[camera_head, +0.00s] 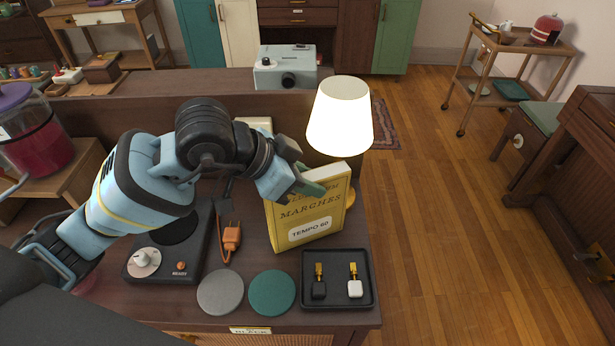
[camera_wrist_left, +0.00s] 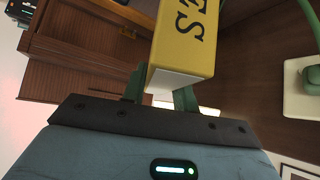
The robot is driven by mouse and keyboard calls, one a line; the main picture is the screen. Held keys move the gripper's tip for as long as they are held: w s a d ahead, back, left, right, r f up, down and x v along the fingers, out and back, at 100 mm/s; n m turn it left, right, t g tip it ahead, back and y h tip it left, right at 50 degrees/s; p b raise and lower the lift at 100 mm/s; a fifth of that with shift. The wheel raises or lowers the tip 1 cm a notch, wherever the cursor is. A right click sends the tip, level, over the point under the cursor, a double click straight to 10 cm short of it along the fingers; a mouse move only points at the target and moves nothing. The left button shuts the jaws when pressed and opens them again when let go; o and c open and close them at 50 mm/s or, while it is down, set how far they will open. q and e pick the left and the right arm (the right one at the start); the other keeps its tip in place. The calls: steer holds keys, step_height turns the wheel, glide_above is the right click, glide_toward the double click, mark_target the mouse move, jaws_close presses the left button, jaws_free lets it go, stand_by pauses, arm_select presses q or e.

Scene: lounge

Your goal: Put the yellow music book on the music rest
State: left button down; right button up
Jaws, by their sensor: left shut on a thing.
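The yellow music book (camera_head: 308,222), marked "MARCHES" and "TEMPO 60", is upright and slightly tilted above the dark cabinet top, in front of the lit lamp. My left gripper (camera_head: 303,184) is shut on its upper part. I cannot tell whether its lower edge touches the cabinet. In the left wrist view the book (camera_wrist_left: 190,35) sits between the green fingers of the gripper (camera_wrist_left: 160,92). I cannot make out a music rest in either view. My right gripper is not in view.
The lamp (camera_head: 340,112) stands close behind the book. A black tray (camera_head: 337,303) with two small items, a teal disc (camera_head: 271,293), a grey disc (camera_head: 220,292) and a turntable (camera_head: 160,262) lie in front and left. Open wooden floor (camera_head: 440,220) is to the right.

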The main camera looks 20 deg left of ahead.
arm_select(q)
steer(key=shift+d+f, duration=0.1)
steer(key=shift+f, duration=0.2)
steer(key=c, duration=1.1)
jaws_free()
steer(key=shift+r, duration=0.25)
steer(key=v, duration=1.1)
steer(key=shift+s+a+r+b, duration=0.1)
steer(key=shift+a+b, duration=0.1)
steer(key=shift+b, duration=0.2)
steer(key=shift+o, duration=0.5)
steer(key=shift+s+a+r, duration=0.1)
steer(key=shift+r, duration=0.05)
